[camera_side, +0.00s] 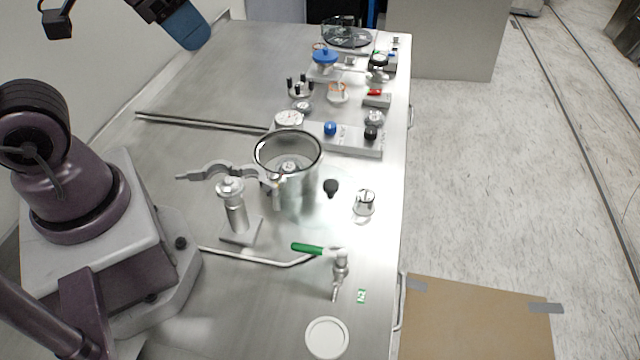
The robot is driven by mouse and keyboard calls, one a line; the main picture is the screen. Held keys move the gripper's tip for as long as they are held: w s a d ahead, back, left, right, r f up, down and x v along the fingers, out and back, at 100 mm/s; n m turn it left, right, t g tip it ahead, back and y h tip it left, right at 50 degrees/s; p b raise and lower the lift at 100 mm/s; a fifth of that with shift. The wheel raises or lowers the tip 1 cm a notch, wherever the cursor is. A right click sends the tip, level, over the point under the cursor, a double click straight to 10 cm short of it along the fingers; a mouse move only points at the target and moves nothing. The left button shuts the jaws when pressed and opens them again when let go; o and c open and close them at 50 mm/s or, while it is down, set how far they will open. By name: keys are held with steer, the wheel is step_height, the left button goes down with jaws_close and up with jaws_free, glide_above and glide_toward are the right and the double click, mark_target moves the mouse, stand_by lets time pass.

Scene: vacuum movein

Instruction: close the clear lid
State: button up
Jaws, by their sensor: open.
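The clear lid (315,208) shows as a faint see-through disc at the front right of a steel pot-like chamber (297,180). A black knob (330,187) shows over the disc. I cannot tell whether the lid lies on the bench or hangs tilted beside the chamber. The chamber's round top is uncovered, with a dark rim and small metal parts visible inside. My gripper's fingers cannot be made out in this view.
A metal post with a clamp (234,205) stands left of the chamber. A green-handled valve (310,249), a small steel cylinder (364,203) and a white disc (327,338) are nearby. A blue-and-black part (183,25) hangs at top left. The left bench is mostly clear.

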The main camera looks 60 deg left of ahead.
steer(key=d+f+m, duration=0.1)
steer(key=d+f+m+g, duration=0.1)
steer(key=d, duration=0.1)
steer(key=w+d+f+m+g+h, duration=0.1)
steer(key=d, duration=0.1)
steer(key=shift+d+f, duration=0.25)
steer(key=shift+f, duration=0.1)
jaws_close()
steer(key=w+d+f+g+y, duration=0.1)
steer(key=w+d+f+g, duration=0.1)
steer(key=d+f, duration=0.45)
steer(key=n+t+y, duration=0.1)
steer(key=n+y, duration=0.2)
steer(key=n, duration=0.9)
glide_above(329, 203)
steer(key=s+d, duration=0.3)
steer(key=s, duration=0.1)
steer(key=f, duration=1.3)
steer(key=shift+d+f, duration=0.2)
steer(key=shift+f, duration=0.15)
steer(key=shift+w+a+h, duration=0.3)
steer(key=shift+w+a, duration=0.45)
steer(key=shift+w, duration=0.2)
steer(key=shift+w+a+f, duration=0.1)
steer(key=shift+w+a, duration=0.3)
steer(key=shift+w, duration=0.05)
